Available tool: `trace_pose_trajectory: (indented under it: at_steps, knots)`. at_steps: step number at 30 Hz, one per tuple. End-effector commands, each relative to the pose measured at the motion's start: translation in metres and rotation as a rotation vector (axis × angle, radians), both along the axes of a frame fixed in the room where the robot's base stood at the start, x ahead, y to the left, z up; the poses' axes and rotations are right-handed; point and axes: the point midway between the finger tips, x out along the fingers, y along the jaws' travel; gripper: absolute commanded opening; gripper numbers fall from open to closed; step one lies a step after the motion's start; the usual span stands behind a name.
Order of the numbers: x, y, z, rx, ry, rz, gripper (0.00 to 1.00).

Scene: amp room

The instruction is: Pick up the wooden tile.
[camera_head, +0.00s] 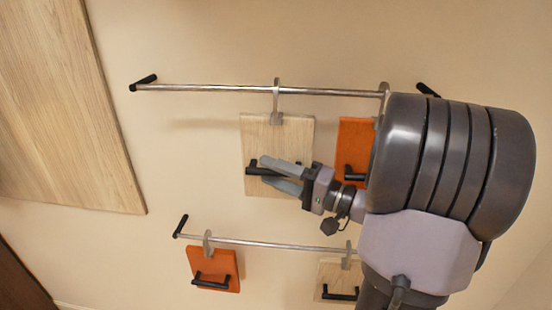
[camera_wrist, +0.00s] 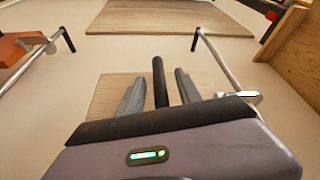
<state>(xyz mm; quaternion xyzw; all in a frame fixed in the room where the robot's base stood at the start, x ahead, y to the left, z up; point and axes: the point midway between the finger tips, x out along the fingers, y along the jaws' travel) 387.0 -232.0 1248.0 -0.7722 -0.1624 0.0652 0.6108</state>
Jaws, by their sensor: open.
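A pale wooden tile (camera_head: 284,138) hangs by a hook from the upper metal rail in the head view, with a black bar handle (camera_head: 258,171) across it. My gripper (camera_head: 273,175) is open in front of this tile, its fingers near the handle. In the wrist view the black handle (camera_wrist: 160,82) shows between the two grey fingers of my gripper (camera_wrist: 157,90), with the tile (camera_wrist: 107,93) behind. Whether the fingers touch the handle cannot be told. A second, smaller wooden tile (camera_head: 332,272) with a black handle hangs from the lower rail, partly behind my arm.
An orange tile (camera_head: 354,135) hangs right of the upper wooden tile, partly hidden by my arm. Another orange tile (camera_head: 213,262) hangs on the lower rail (camera_head: 270,242). The upper rail (camera_head: 210,87) runs above my gripper. A large wooden panel (camera_head: 60,100) is at left.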

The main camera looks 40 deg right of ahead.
Motion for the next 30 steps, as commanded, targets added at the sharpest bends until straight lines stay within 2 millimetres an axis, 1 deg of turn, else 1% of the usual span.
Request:
trace_pose_trajectory:
  at_steps: [1, 6, 7, 13, 30]
  knots:
    - [0.0029, 0.0011, 0.0005, 0.0, 0.0, 0.0, 0.41]
    - [0.0032, 0.0008, 0.0003, -0.001, 0.0, -0.001, 0.41]
    - [0.0032, 0.0008, 0.0003, -0.001, 0.0, -0.001, 0.39]
    - [0.003, 0.0008, 0.0003, -0.001, 0.0, -0.001, 0.0]
    - [0.0027, 0.0008, 0.0001, -0.001, 0.0, -0.001, 0.0]
